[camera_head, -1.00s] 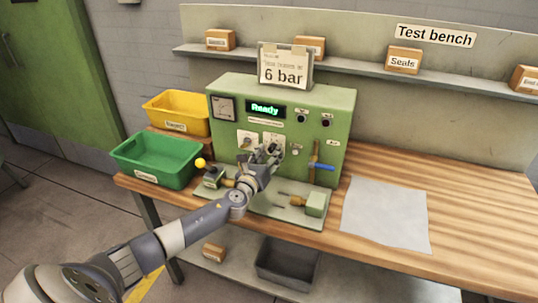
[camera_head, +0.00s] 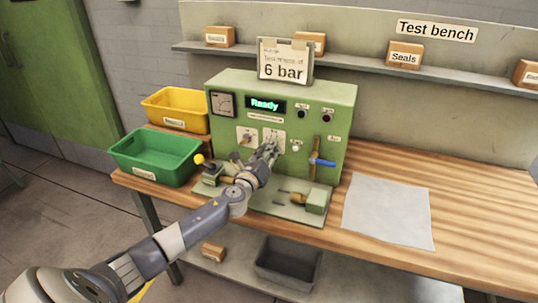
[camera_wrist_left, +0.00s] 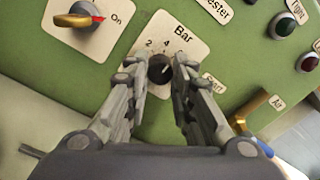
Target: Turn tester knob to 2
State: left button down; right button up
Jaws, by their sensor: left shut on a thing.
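The green tester (camera_head: 225,135) stands on the bench with its display reading Ready. Its black pressure knob (camera_wrist_left: 159,68) sits on a white plate (camera_wrist_left: 178,30) marked Bar, with 2 and 4 legible and a further mark partly hidden by a finger. My left gripper (camera_wrist_left: 160,72) is shut on the knob, one finger at each side; it also shows at the panel in the head view (camera_head: 272,148). The knob's exact pointing is too small to tell. My right gripper is not in view.
Green (camera_head: 155,160) and yellow (camera_head: 178,108) bins stand at left. A grey sheet (camera_head: 388,210) lies on the bench at right.

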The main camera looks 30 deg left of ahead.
pick_arm(q)
jog(key=shift+d+f+n+y+b, duration=0.15)
jog(key=shift+n+b, duration=0.6)
jog(key=shift+n, duration=2.35)
jog(key=shift+a+r+n+y+b, duration=0.2)
jog(key=shift+n+b, duration=0.55)
jog(key=shift+n, duration=2.35)
jog(key=c, duration=1.4)
grip_release()
jog(key=shift+o, duration=0.2)
